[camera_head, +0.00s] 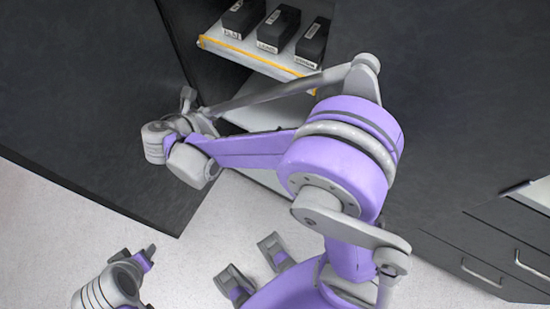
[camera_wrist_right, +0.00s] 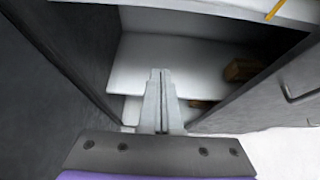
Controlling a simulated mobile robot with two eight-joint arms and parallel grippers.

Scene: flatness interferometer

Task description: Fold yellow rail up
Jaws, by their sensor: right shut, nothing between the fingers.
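The yellow rail (camera_head: 255,57) is a thin strip along the front edge of a white shelf, inside the dark cabinet at the top. It looks level with the shelf edge. A short piece of the yellow rail (camera_wrist_right: 274,10) shows at the top right of the right wrist view. My right gripper (camera_head: 188,97) is left of and below the rail, apart from it. In the right wrist view its fingers (camera_wrist_right: 160,74) are together and empty, pointing at the lower shelves. My left gripper (camera_head: 149,251) is low at the left, far from the rail; its fingers are unclear.
Several black labelled boxes (camera_head: 279,29) stand on the shelf behind the rail. A lower white shelf (camera_wrist_right: 165,65) and a brown block (camera_wrist_right: 240,69) are inside the cabinet. Dark cabinet panels (camera_head: 80,100) flank the opening. Drawers with handles (camera_head: 483,272) are at the right.

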